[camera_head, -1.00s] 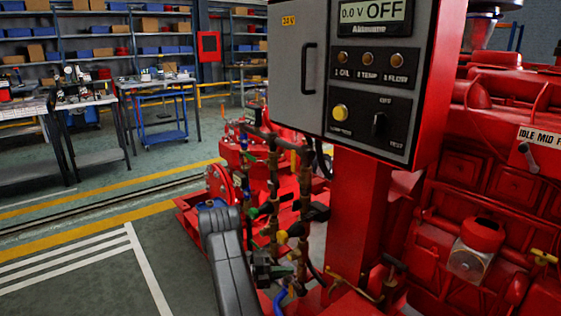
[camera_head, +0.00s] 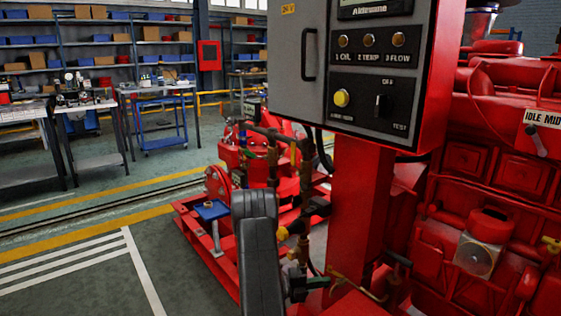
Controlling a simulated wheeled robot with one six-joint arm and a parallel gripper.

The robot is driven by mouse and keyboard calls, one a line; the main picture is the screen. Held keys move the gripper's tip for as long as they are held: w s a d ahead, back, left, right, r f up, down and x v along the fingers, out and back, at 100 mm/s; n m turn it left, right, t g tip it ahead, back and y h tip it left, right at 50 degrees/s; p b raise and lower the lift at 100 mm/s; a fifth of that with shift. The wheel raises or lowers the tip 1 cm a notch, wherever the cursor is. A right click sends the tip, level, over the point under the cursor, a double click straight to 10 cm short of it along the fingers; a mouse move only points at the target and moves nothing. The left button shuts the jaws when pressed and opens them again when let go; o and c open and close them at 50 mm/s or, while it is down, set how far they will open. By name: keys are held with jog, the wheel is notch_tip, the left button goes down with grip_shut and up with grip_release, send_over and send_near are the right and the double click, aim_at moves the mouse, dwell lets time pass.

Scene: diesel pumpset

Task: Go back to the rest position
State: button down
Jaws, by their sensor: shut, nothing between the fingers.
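My dark grey arm link stands upright in the lower middle. My gripper (camera_head: 304,283) shows as a small dark shape right of that link, low in front of the pipes; it is shut and empty. Its fingertips are small and hard to make out. The red diesel pumpset (camera_head: 480,185) fills the right side. Its control panel (camera_head: 372,75) stands on a red post, above and right of my gripper, which is clear of the panel. Part of the piping is hidden behind my arm.
Pipes with valves (camera_head: 275,150) stand close behind my arm. A blue plate (camera_head: 211,210) on a post is just left of it. The marked floor (camera_head: 75,270) on the left is free. Workbenches (camera_head: 95,105) and shelves (camera_head: 100,45) stand farther back.

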jog(key=shift+s+d+n+t+b, duration=0.15)
jog(key=shift+s+n+t+b, duration=0.15)
jog(key=shift+n+t, duration=0.45)
jog(key=shift+w+m, duration=0.1)
jog(key=shift+m, duration=0.15)
